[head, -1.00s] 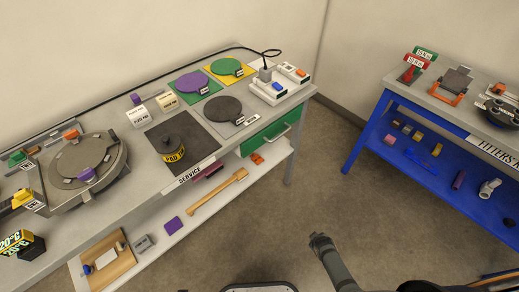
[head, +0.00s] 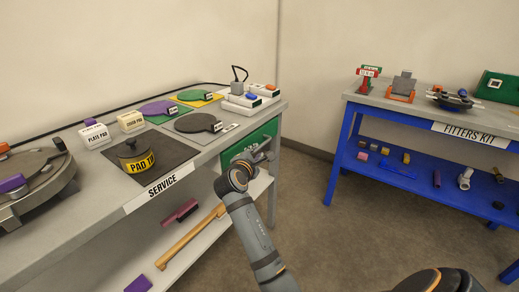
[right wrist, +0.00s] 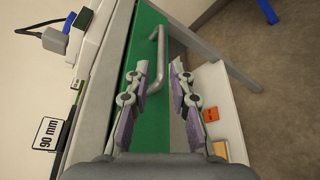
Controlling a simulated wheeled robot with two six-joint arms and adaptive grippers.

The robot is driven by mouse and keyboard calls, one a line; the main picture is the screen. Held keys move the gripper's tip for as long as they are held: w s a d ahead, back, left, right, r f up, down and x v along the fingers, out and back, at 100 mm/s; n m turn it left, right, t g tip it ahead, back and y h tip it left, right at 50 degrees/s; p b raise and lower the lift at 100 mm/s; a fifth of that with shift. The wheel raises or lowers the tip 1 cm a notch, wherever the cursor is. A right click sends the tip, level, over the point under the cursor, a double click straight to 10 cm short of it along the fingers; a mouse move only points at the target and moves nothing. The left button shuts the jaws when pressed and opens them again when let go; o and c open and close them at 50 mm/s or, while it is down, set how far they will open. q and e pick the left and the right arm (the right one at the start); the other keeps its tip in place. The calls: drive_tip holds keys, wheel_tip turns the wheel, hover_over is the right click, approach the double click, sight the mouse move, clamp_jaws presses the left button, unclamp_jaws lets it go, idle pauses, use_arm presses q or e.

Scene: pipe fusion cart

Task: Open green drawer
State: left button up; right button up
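The green drawer (head: 232,152) is under the right end of the grey service bench, its front partly hidden by my right gripper in the head view. It looks closed. The right wrist view shows its green front (right wrist: 132,62) and its grey bar handle (right wrist: 160,48). My right gripper (head: 264,152) is at the drawer front. In the right wrist view, its two fingers (right wrist: 160,70) are apart, with the handle bar between the fingertips. I cannot tell whether they touch it. My left gripper is not in view.
The service bench (head: 80,198) carries pads, labelled boxes and a white switch unit (head: 240,103). Its lower shelf (head: 190,238) holds a wooden-handled tool (head: 190,236). A blue table (head: 338,150) stands to the right, with open floor between.

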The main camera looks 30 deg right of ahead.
sight(262, 146)
drive_tip(key=b+x, duration=0.1)
drive_tip(key=x, duration=0.7)
drive_tip(key=shift+w+d+f, duration=0.1)
drive_tip(key=shift+d+f, duration=0.05)
drive_tip(key=shift+f, duration=0.05)
drive_tip(key=shift+w+d+f, duration=0.1)
drive_tip(key=shift+w+d, duration=0.25)
drive_tip(key=shift+d, duration=0.05)
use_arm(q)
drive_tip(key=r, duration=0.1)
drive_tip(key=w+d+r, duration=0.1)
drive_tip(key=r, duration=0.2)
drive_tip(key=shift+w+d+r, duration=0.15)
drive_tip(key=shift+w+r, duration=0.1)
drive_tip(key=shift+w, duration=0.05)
use_arm(e)
drive_tip(key=shift+c, duration=0.2)
clamp_jaws()
